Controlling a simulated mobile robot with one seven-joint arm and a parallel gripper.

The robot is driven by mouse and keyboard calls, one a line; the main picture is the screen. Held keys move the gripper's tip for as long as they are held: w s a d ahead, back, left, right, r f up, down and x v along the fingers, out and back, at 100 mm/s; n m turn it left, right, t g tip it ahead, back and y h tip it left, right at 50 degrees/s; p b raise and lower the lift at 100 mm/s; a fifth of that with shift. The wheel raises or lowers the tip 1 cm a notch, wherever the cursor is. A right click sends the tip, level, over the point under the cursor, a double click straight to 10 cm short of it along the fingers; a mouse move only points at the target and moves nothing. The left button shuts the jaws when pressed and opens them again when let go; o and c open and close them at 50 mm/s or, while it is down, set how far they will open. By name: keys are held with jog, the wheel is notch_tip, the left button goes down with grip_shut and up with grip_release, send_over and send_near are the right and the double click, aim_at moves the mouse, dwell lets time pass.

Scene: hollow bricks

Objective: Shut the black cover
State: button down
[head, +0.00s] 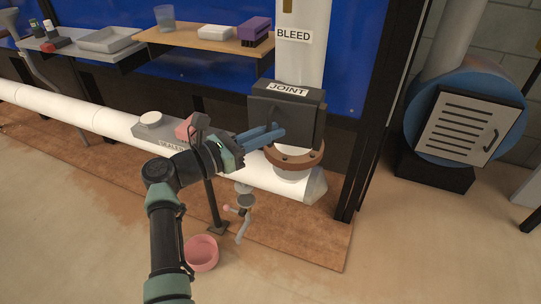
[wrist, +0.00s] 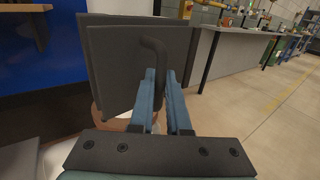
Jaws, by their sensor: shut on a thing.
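The black cover (head: 296,120) is the front of a dark box marked JOINT, on the upright white pipe above a brown flange. It also shows close up in the wrist view (wrist: 112,65), with a second dark panel edge behind it. They look a little apart, but I cannot tell how far the cover stands open. My gripper (head: 280,131) reaches it from the left front. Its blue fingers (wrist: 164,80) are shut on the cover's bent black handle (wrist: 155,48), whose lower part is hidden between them.
A white pipe (head: 75,106) runs along below the shelves, with a grey sealed box (head: 158,132) on it. A blue round housing with a white vented door (head: 462,128) stands right. Floor at front right is clear.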

jog(key=shift+w+f+b, duration=0.1)
jog(key=shift+w+b, duration=0.4)
jog(key=shift+b, duration=0.65)
jog(key=shift+w+b, duration=0.15)
jog(key=shift+b, duration=0.15)
jog(key=shift+w+r, duration=0.1)
jog(key=shift+r, duration=0.15)
jog(key=c, duration=1.2)
grip_release()
jog(key=shift+o, duration=0.2)
jog(key=p+v, duration=0.2)
jog(key=v, duration=1.1)
jog(key=shift+a+f, duration=0.1)
